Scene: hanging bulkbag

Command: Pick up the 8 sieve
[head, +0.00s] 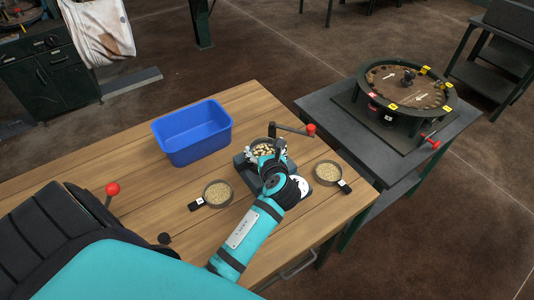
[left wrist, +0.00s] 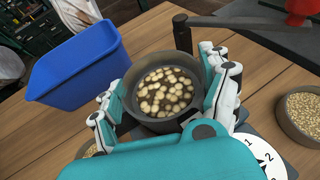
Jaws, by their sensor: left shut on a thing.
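A dark round sieve (head: 265,149) full of coarse pale pieces sits on a dark grey stand on the wooden table. It also shows in the left wrist view (left wrist: 158,122), between the fingers of my left gripper (left wrist: 166,92). The gripper is shut on it, one finger on each side. I cannot read a number on this sieve. Two other dark sieves with fine tan grains stand on the table, one to the left (head: 217,193) and one to the right (head: 327,172), each with a small white tag. My right gripper is not in view.
A blue bin (head: 193,133) stands behind and left. A crank arm with a red knob (head: 311,130) reaches over beside the held sieve. A white numbered dial (left wrist: 262,153) is on the stand. A round machine (head: 405,90) stands on a dark table at right.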

